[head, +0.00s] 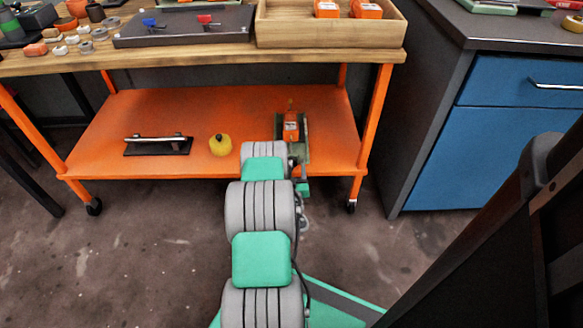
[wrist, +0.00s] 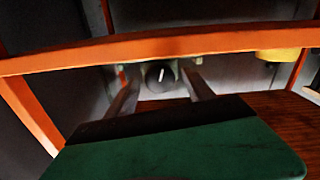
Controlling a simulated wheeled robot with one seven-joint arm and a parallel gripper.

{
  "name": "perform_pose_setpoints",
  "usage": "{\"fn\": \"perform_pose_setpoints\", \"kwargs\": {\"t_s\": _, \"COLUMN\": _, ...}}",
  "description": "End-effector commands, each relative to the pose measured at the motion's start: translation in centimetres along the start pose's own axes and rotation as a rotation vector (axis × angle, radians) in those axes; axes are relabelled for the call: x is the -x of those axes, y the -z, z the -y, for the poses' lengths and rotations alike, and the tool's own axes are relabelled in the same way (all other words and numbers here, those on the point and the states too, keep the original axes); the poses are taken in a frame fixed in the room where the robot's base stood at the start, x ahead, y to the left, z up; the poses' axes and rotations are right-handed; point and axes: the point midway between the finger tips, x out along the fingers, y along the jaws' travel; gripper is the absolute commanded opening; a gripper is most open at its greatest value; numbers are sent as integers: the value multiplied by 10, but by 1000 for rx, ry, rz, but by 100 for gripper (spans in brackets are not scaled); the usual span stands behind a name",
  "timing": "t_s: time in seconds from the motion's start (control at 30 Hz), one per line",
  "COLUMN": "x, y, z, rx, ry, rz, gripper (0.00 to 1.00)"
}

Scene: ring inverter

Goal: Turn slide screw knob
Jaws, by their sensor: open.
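In the wrist view a round dark knob (wrist: 160,76) with a pale line on its face shows near the picture's middle, in front of a grey housing. My gripper (wrist: 158,80) is open, with one finger on each side of the knob; I cannot tell whether either finger touches it. In the head view a dark green slide unit (head: 304,148) with an orange block (head: 291,126) on it stands at the right of the orange lower shelf (head: 180,108). My arm reaches to it from the front, and the knob and my fingertips cannot be made out there.
A yellow round object (head: 220,145) and a black base with a silver bar (head: 158,145) lie left on the shelf. The shelf's orange front edge crosses the wrist view (wrist: 90,53). The wooden worktop (head: 200,59) is above; a blue cabinet (head: 520,140) stands right.

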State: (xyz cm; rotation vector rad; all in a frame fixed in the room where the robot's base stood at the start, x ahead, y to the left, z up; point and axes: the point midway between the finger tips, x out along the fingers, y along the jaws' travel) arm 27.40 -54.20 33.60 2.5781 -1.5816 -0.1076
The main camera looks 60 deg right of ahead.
Motion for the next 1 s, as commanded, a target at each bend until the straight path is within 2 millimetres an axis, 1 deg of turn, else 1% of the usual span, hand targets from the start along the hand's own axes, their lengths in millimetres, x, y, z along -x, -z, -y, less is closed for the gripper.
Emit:
{"fn": "perform_pose_setpoints", "kwargs": {"t_s": 0.17, "x": -4, "y": 0, "z": 0, "rx": 0, "ry": 0, "rz": 0, "gripper": 62}}
{"fn": "perform_pose_setpoints", "kwargs": {"t_s": 0.37, "x": -4, "y": 0, "z": 0, "rx": 0, "ry": 0, "rz": 0, "gripper": 62}}
{"fn": "perform_pose_setpoints", "kwargs": {"t_s": 1.0, "x": -4, "y": 0, "z": 0, "rx": 0, "ry": 1, "rz": -1, "gripper": 9}}
